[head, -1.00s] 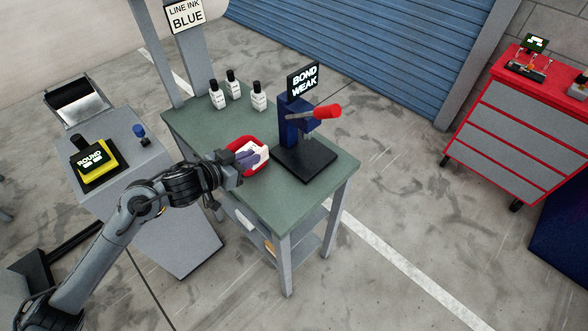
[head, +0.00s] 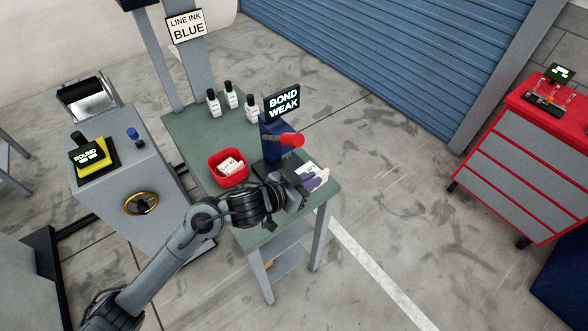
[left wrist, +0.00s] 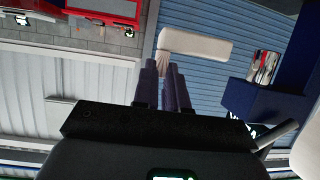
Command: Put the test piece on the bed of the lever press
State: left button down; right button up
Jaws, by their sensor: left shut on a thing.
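My left gripper (head: 306,184) is shut on a white test piece (head: 321,174), just to the right of and in front of the lever press in the head view. In the left wrist view the test piece (left wrist: 205,46) is a pale, flat strip beyond the fingertips (left wrist: 165,86). The lever press (head: 272,136) is dark blue with a red-handled lever (head: 289,140) and a "BOND WEAK" sign. Its black bed (head: 262,168) is mostly hidden behind my gripper. Whether the piece touches the bed cannot be told. My right gripper is out of view.
A red tray (head: 233,181) with white pieces stands on the green table (head: 190,140), left of the press. Several labelled bottles (head: 230,95) stand at the back. A grey cabinet (head: 112,180) is to the left. A red drawer unit (head: 525,140) stands far right.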

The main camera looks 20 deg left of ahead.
pick_arm(q)
jog(key=shift+w+d+r+p, duration=0.15)
jog(key=shift+w+d+r, duration=0.15)
jog(key=shift+d+r, duration=0.2)
jog(key=shift+w+d+r+p, duration=0.15)
jog(key=shift+w+d+r, duration=0.1)
jog(key=shift+d+r, duration=0.15)
jog(key=shift+w+a+f+m+h, duration=0.1)
jog(key=shift+w+a+m+h, duration=0.05)
jog(key=shift+w+m+h, duration=0.2)
jog(key=w+a+f, duration=0.1)
jog(key=a+f, duration=0.1)
jog(key=a, duration=0.1)
jog(key=w+a+f, duration=0.1)
jog(key=a+f, duration=0.1)
jog(key=a, duration=0.1)
jog(key=w+a+f+b, duration=0.1)
jog(key=a+f, duration=0.1)
jog(key=a, duration=0.2)
jog(key=shift+w+f, duration=0.15)
jog(key=shift+w, duration=0.05)
jog(key=shift+f+b, duration=0.4)
jog(key=shift+f, duration=1.6)
jog(key=shift+f, duration=0.15)
jog(key=c, duration=1.2)
grip_release()
jog(key=shift+g, duration=0.3)
